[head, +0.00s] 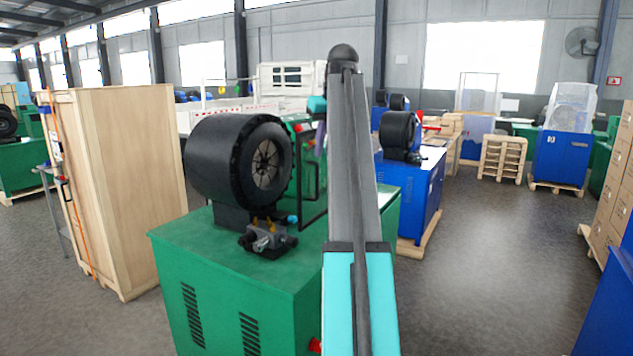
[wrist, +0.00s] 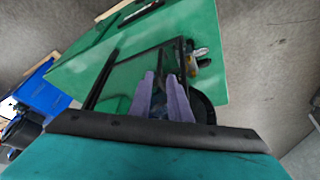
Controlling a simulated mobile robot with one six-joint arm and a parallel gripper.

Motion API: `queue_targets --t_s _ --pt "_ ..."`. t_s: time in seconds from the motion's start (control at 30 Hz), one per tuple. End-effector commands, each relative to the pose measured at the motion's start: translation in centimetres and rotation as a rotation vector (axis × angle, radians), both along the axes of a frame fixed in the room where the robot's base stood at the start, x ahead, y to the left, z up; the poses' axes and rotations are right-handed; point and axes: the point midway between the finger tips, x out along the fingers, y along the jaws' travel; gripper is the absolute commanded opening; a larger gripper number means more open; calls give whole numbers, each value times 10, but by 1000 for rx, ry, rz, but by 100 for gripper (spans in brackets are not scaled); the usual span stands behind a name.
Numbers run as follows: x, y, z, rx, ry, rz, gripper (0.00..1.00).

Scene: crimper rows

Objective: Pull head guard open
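The head guard (head: 314,219), a black-framed, see-through panel, stands beside the black round crimper head (head: 240,162) on the green machine (head: 230,270). My arm hides part of it in the head view. In the wrist view the guard (wrist: 135,75) spreads below my gripper, over the green machine top. My gripper (wrist: 160,76) has two purple fingers with a gap between them and nothing visible held. In the head view my gripper (head: 320,138) is mostly behind my arm, close to the guard. I cannot tell whether the fingers touch it.
A small valve block (head: 265,238) sits on the machine top before the head. A tall wooden crate (head: 125,185) stands at left. A blue crimper (head: 420,195) stands behind at right. Open floor (head: 500,260) lies to the right.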

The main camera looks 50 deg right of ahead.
Motion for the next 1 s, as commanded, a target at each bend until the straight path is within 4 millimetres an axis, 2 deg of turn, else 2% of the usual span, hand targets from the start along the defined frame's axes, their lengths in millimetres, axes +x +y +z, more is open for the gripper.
queue_targets --t_s 0.7,1.0 --pt "31 -10 -81 1 2 1 17" --pt "43 -14 -110 0 1 2 17"
